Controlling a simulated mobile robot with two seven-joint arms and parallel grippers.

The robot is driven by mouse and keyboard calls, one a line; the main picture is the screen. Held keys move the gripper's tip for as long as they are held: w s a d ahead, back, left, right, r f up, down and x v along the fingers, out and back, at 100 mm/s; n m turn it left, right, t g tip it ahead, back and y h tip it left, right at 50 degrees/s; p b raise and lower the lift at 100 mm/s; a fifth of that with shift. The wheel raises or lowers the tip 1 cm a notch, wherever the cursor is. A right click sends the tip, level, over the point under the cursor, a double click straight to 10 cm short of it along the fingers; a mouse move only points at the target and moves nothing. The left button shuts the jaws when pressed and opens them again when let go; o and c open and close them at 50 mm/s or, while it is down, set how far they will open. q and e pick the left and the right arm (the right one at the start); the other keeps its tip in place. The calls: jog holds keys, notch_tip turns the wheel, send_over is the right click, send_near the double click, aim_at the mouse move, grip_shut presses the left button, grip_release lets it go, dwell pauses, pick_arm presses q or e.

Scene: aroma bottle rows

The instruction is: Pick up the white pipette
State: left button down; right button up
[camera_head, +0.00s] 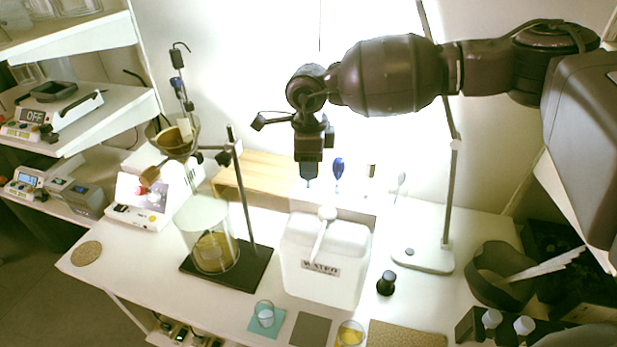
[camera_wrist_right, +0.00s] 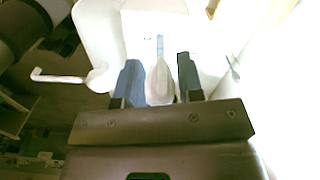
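A white pipette (camera_wrist_right: 160,86) with a pale bulb and a thin bluish stem shows in the right wrist view, between the two fingers of my right gripper (camera_wrist_right: 161,75). The fingers stand apart on either side of the bulb. A narrow bright gap shows at the right finger, and the left finger is very close to the bulb. In the head view, my right gripper (camera_head: 309,172) points down behind the white jug, at the left end of a pipette row. It hides most of the pipette there. My left gripper is not in view.
A blue pipette (camera_head: 338,170) stands just right of the gripper, and a pale pipette (camera_head: 401,183) farther right. The white jug (camera_head: 350,262) with a spout is in front. A stand with a glass cylinder (camera_head: 205,220) is at left; a lamp base (camera_head: 424,255) is at right.

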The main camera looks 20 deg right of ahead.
jog(key=shift+c, duration=1.1)
notch_tip(320, 180, up, 20)
jog(key=shift+b, duration=0.4)
